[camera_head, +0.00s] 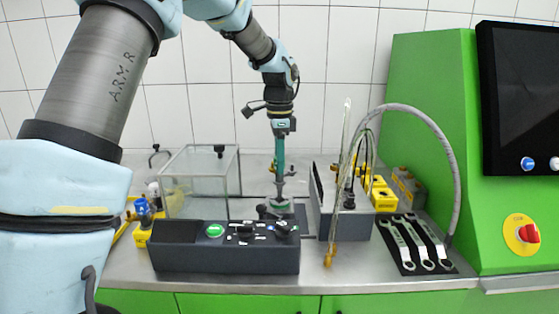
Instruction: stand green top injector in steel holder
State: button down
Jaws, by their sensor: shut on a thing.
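My gripper (281,128) points straight down above the back middle of the bench. It is shut on the upper end of the green top injector (280,152). The injector hangs upright, with a green upper part and a thin, darker lower part. Its lower end is right over or in the small steel holder (284,205), which stands behind the control box. I cannot tell whether the tip is inside the holder or only in front of or above it, as this spot is small and partly hidden.
A dark control box (225,258) stands in front. A glass tank (200,182) is at left, beside a blue-capped yellow part (143,212). At right are a grey unit with hoses (350,222), wrenches on a black mat (416,244) and a green cabinet (430,90).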

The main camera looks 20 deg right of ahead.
aim_at(279, 181)
jog(key=shift+f, duration=0.4)
jog(key=shift+f+b, duration=0.7)
jog(key=shift+f, duration=0.3)
jog(key=shift+f, duration=0.4)
jog(key=shift+f+b, duration=0.3)
jog(key=shift+f, duration=0.05)
jog(key=shift+f, duration=0.5)
dwell(0.9)
jog(key=shift+c, duration=2.1)
grip_release()
